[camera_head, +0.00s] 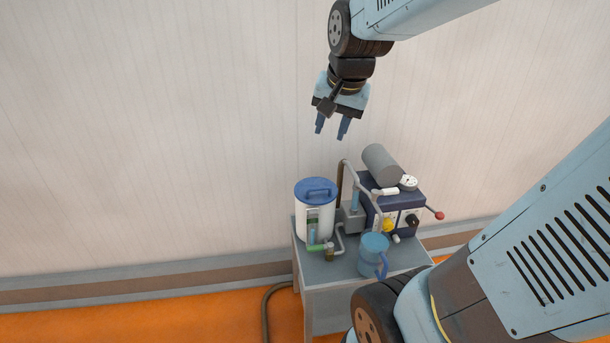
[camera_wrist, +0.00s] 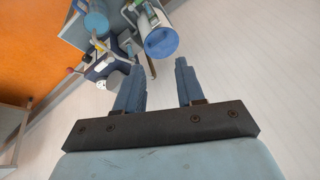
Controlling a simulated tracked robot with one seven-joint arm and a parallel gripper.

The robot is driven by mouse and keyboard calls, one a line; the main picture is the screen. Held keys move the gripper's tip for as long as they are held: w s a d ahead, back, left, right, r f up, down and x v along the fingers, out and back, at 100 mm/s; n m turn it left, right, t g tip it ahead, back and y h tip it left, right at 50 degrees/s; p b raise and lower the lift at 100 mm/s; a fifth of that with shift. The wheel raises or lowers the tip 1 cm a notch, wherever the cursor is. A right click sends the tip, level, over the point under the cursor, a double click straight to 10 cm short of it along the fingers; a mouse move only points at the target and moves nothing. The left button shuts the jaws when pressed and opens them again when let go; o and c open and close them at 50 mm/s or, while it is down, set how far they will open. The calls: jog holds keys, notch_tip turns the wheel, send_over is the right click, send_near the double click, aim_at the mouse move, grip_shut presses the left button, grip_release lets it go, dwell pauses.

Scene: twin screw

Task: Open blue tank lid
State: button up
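The tank is a white cylinder (camera_head: 310,217) with a blue lid (camera_head: 316,187) on top, standing at the left of a grey table. The lid has a blue handle (camera_head: 319,192) across it and lies flat on the tank. In the wrist view the blue lid (camera_wrist: 161,42) shows beyond and between my fingertips. My gripper (camera_head: 331,136) is open and empty, well above the table and apart from the lid. Its two fingers also show apart in the wrist view (camera_wrist: 159,75).
A blue jug (camera_head: 373,256) stands at the table's (camera_head: 318,272) front. Right of the tank are bent grey pipes (camera_head: 362,181) and a dark blue machine with a grey cylinder (camera_head: 381,165) and a red-tipped lever (camera_head: 439,215). A wall is behind. The space above the tank is free.

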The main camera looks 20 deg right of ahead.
jog(key=w+d+f+m+g, duration=0.1)
jog(key=w+d+f+m, duration=0.2)
jog(key=w+f+m, duration=0.7)
jog(key=m+g, duration=0.1)
jog(key=m, duration=0.2)
send_near(320, 189)
jog(key=shift+h, duration=0.3)
jog(key=x, duration=0.7)
jog(key=shift+w+a+f, duration=0.2)
jog(key=shift+w+f, duration=0.15)
grip_shut()
dwell(0.4)
